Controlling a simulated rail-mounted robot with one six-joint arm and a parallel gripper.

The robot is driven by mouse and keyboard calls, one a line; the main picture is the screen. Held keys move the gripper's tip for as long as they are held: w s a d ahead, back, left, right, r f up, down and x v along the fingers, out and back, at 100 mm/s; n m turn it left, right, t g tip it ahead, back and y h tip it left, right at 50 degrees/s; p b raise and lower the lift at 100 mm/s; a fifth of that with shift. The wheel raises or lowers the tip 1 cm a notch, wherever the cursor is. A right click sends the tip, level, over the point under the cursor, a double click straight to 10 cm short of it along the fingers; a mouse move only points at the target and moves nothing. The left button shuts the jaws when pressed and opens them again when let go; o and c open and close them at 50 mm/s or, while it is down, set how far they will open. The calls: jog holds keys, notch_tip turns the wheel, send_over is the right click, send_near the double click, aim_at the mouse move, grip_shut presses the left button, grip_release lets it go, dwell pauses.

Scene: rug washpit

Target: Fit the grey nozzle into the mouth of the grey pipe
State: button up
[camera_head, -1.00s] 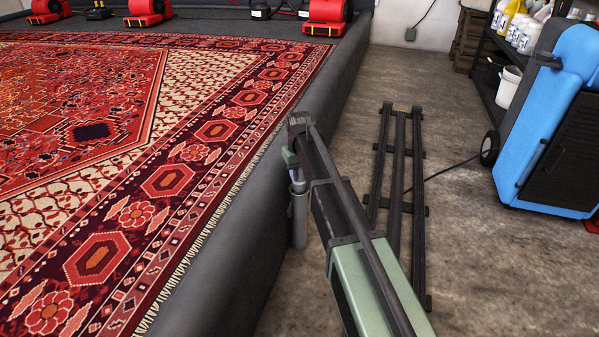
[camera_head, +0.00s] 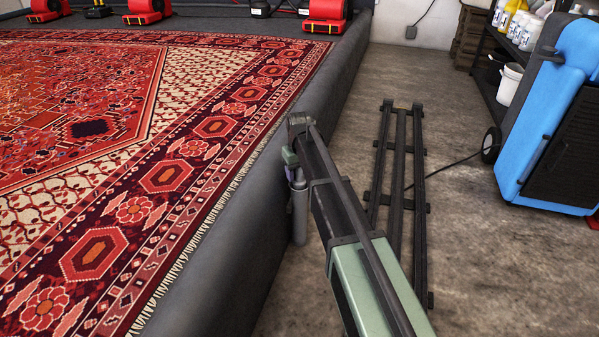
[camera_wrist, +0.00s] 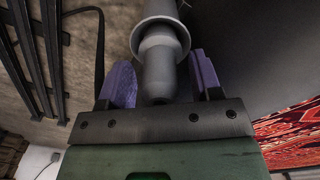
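The grey pipe (camera_head: 299,222) stands upright against the dark side of the pit wall in the head view. The grey nozzle (camera_wrist: 158,72) shows between my fingers in the wrist view, its narrow end towards my palm. A wide grey collar rings it further along, in line with a grey cylinder at the top edge. It looks seated over the pipe, though how deep is hidden. My gripper (camera_wrist: 160,78) has purple fingers, one on each side of the nozzle, with a gap showing on both sides. In the head view my gripper (camera_head: 295,172) is just above the pipe.
A dark rail frame (camera_head: 398,180) lies on the concrete at right. A blue machine (camera_head: 550,120) stands further right. Red units (camera_head: 325,12) line the back.

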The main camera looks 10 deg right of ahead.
jog(key=shift+o, duration=0.2)
notch_tip(320, 180, up, 11)
jog(key=p, duration=1.1)
jog(key=shift+r, duration=0.1)
jog(key=shift+f, duration=0.2)
